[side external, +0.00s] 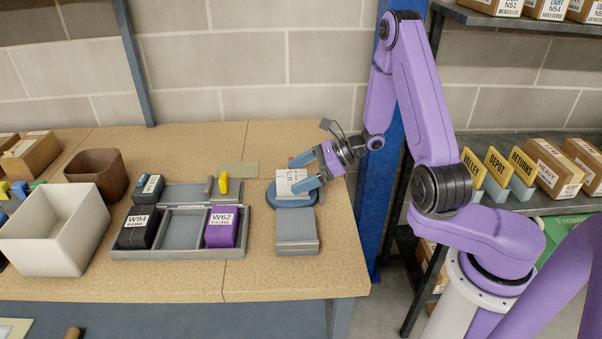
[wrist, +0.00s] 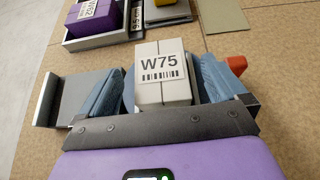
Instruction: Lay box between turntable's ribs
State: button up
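The white box (side external: 291,184) labelled W75 is at the round blue turntable (side external: 292,201). In the wrist view the box (wrist: 162,92) lies between my two blue fingers, with narrow gaps showing at its sides. My gripper (side external: 305,172) reaches in from the right in the side view, its fingers around the box; it also shows in the wrist view (wrist: 161,82). It looks open. The turntable's ribs and the box's underside are hidden by the fingers and box, so I cannot tell exactly how the box sits between the ribs.
A grey block (side external: 297,232) stands just in front of the turntable. A grey tray (side external: 178,253) to the left holds a black W94 box (side external: 138,228) and a purple W62 box (side external: 221,227). A white bin (side external: 60,235) and brown bin (side external: 96,170) stand further left. A red piece (wrist: 237,64) is beside the right finger.

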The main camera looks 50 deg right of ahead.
jog(key=v, duration=1.7)
jog(key=shift+s, duration=0.15)
jog(key=shift+d+r, duration=0.1)
jog(key=s+a+n+g, duration=0.4)
jog(key=a+n+g, duration=0.5)
jog(key=a+n, duration=0.3)
jog(key=s+a+r+n+h, duration=0.1)
jog(key=s+n+h, duration=0.3)
jog(key=s+n, duration=0.4)
jog(key=s+a+r+n+h, duration=0.2)
jog(key=s+n, duration=0.6)
jog(key=n, duration=1.1)
jog(key=a+h, duration=0.2)
jog(key=shift+r+t+h, duration=0.3)
jog(key=shift+t, duration=0.1)
